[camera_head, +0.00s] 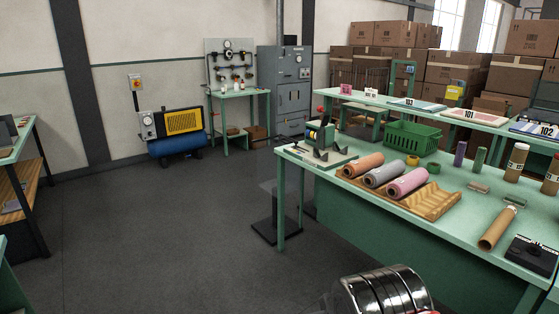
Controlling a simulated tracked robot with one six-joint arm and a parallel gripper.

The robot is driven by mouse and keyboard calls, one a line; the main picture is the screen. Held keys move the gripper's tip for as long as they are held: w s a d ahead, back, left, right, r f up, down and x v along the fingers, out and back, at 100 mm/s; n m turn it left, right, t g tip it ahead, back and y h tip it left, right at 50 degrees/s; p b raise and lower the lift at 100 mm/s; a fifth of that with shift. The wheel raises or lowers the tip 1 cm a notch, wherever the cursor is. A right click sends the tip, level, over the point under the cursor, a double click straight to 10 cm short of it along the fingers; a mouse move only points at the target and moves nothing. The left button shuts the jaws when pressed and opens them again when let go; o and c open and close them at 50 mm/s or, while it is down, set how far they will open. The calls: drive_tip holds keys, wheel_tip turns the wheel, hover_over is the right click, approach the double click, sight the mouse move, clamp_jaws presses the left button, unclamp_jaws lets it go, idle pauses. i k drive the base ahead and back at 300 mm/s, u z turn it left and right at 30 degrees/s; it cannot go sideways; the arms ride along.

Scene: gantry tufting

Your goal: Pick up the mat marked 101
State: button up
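The mat marked 101 (487,117) is a pale pink flat piece with a white label. It lies on the raised green shelf (375,101) behind the workbench at the right. A blue and white mat marked 102 (521,126) lies to its right, cut by the picture's edge. A pale blue mat (413,104) lies to its left; its label is too small to read. My gripper's fingers do not show. A shiny dark rounded part at the bottom edge seems to belong to my arm, well apart from the mats.
The green workbench (330,180) stands between me and the shelf. It carries rolls on a wooden cradle (440,203), a green crate (411,139), upright tubes and a black box. Boxes are stacked behind. The grey floor (150,240) at the left is clear.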

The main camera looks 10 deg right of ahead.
sight(473, 116)
drive_tip(key=z, duration=0.4)
drive_tip(key=i, duration=0.55)
drive_tip(key=z, duration=0.7)
drive_tip(key=i, duration=0.75)
drive_tip(key=z, duration=0.55)
drive_tip(key=i, duration=1)
drive_tip(key=z, duration=0.2)
